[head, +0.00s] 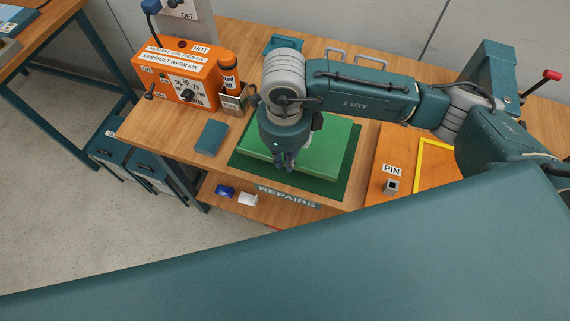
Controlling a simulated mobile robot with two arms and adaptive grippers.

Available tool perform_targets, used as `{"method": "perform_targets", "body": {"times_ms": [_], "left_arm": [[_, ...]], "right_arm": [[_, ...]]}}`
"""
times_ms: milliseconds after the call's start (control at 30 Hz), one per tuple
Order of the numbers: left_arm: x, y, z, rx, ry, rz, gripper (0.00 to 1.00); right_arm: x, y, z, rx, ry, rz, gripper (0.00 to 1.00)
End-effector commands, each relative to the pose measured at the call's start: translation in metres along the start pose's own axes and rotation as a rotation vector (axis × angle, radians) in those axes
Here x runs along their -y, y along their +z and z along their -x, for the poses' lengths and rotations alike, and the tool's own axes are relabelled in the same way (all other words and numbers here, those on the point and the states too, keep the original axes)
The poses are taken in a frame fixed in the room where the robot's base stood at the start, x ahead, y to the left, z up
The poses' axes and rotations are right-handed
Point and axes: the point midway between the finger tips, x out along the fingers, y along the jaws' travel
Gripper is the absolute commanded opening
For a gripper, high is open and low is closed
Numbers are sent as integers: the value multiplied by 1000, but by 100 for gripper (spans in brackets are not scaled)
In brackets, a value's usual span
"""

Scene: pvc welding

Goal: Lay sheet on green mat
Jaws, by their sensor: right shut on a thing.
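A light green sheet (325,153) is over the dark green mat (344,189) on the wooden table. It looks like a thick slab, and the mat shows along its front and right sides. I cannot tell whether the sheet rests flat on the mat or is held just above it. My right gripper (285,163) points down over the left part of the sheet and is shut on it near the front edge. The wrist hides part of the sheet's left and back. My left gripper is not in view.
A PIN-labelled block (391,186) and a yellow frame (421,158) are at right. A REPAIRS label (287,197) marks the front edge.

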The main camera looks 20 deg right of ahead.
Motion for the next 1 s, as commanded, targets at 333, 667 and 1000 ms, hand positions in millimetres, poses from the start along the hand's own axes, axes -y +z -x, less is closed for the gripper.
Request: {"method": "perform_targets", "body": {"times_ms": [333,667,1000], "left_arm": [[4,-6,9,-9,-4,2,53],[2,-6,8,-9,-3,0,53],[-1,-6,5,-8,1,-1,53]], "right_arm": [[-1,0,-41,0,1,0,0],[0,1,-47,2,-2,1,0],[0,0,-50,1,-1,1,30]]}}
